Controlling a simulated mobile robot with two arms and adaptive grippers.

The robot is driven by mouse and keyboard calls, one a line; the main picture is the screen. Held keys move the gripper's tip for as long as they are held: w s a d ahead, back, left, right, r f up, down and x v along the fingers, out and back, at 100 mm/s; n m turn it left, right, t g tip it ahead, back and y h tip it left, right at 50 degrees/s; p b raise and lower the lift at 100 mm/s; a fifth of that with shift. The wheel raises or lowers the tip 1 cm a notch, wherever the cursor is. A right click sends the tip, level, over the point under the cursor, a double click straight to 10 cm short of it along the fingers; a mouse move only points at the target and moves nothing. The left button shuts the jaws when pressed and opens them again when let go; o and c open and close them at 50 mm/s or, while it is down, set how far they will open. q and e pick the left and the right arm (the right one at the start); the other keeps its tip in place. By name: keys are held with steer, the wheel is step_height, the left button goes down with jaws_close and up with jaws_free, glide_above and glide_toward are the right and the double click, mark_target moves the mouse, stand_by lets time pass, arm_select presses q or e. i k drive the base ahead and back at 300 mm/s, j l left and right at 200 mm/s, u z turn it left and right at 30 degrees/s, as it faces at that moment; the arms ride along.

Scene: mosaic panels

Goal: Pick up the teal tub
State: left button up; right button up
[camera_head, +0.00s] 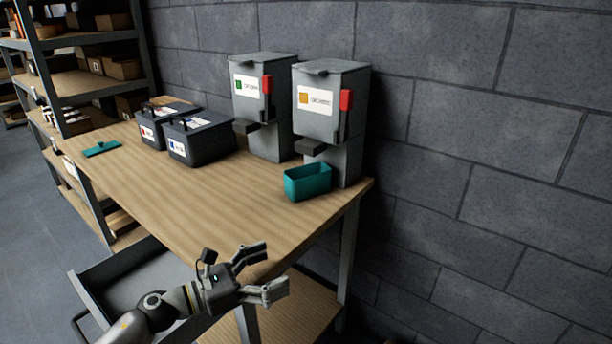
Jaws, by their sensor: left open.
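The teal tub (307,184) stands upright and open-topped on the wooden table (195,208), near its right end. It sits just in front of the right grey dispenser (328,105), below its spout. My left gripper (272,268) is open and empty at the table's front edge, below and to the left of the tub and clearly apart from it. Its fingers point to the right. My right gripper does not show.
A second grey dispenser (262,95) stands left of the first, against the block wall. Two dark lidded boxes (202,140) sit left of it. A flat teal piece (102,148) lies at the far left. An open drawer (125,283) juts out below the tabletop. The table's middle is clear.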

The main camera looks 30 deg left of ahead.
mark_target(305, 182)
steer(key=i+j, duration=0.85)
